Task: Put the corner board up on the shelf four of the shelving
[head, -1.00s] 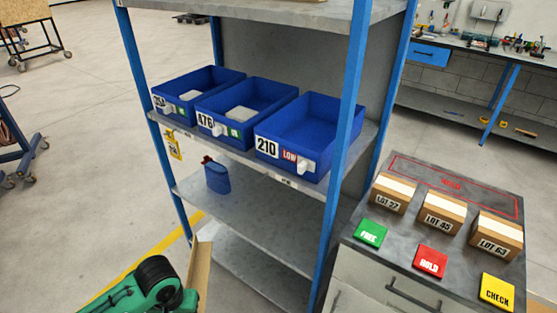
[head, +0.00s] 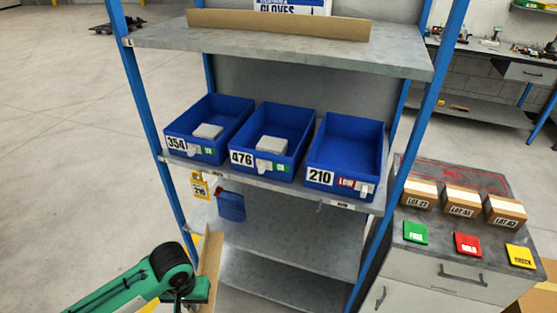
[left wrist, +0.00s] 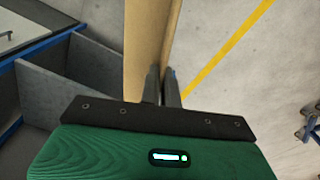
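A long brown corner board (head: 209,262) stands nearly upright at the lower left of the head view, in front of the shelving. My left gripper (head: 197,290) is shut on it, near the green arm end. In the left wrist view the board (left wrist: 148,45) runs up from between the two dark fingers (left wrist: 161,85). Its lower end is out of the head view. The shelving has blue posts and grey shelves. My right gripper is not in view.
Blue bins 354 (head: 235,112), 476 (head: 292,114) and 210 (head: 350,130) stand on the shelf below. A white GLOVES box (head: 292,6) is behind the upper board. A blue post (head: 140,90) rises at the left. A cabinet (head: 440,268) with cartons stands right.

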